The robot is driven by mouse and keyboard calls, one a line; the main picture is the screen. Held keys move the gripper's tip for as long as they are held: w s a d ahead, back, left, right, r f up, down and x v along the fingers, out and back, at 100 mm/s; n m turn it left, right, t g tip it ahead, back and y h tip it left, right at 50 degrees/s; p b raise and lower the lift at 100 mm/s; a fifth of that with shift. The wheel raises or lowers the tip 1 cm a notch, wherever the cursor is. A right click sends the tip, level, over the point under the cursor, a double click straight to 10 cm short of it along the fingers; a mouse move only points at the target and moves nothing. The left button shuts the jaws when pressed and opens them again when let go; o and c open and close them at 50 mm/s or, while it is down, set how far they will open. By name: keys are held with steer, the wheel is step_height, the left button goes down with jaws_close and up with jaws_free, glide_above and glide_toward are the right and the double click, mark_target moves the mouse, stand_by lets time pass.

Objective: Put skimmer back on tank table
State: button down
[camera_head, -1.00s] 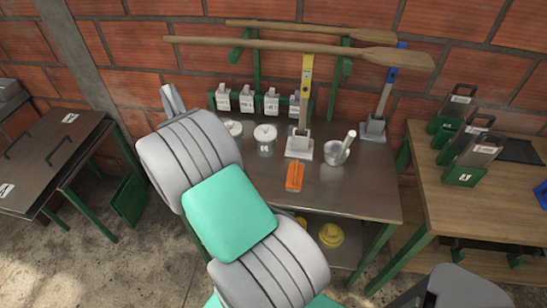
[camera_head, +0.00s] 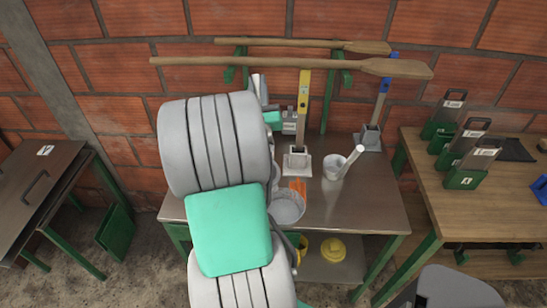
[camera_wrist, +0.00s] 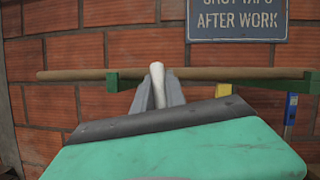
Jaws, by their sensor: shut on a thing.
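My gripper (camera_wrist: 157,95) is shut on a pale rod-like end (camera_wrist: 157,70), seen in the wrist view, which looks like the skimmer's handle. In the head view my gripper's tip (camera_head: 257,86) shows above my arm, at the back of the metal table. A round grey pan-like disc (camera_head: 286,207), apparently the skimmer's head, shows beside my arm and overlaps the orange brush (camera_head: 298,187). My arm hides most of the handle, and I cannot tell whether the disc touches the metal table (camera_head: 355,205). No label shows which table is the tank table.
A grey-based upright tool (camera_head: 297,160), a mortar with pestle (camera_head: 335,167) and a blue-topped tool (camera_head: 370,137) stand on the metal table. Wooden paddles (camera_head: 300,64) hang behind. A wooden table (camera_head: 455,205) is at right, a dark table (camera_head: 40,200) at left. The metal table's front right is clear.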

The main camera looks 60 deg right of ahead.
steer(key=w+d+f+b, duration=0.4)
steer(key=w+d+f, duration=0.5)
steer(key=f, duration=0.3)
steer(key=shift+w+f, duration=0.4)
steer(key=shift+w, duration=0.3)
steer(key=shift+f+b, duration=0.1)
steer(key=shift+b, duration=0.25)
steer(key=c, duration=1.4)
jaws_free()
steer(key=shift+o, duration=0.2)
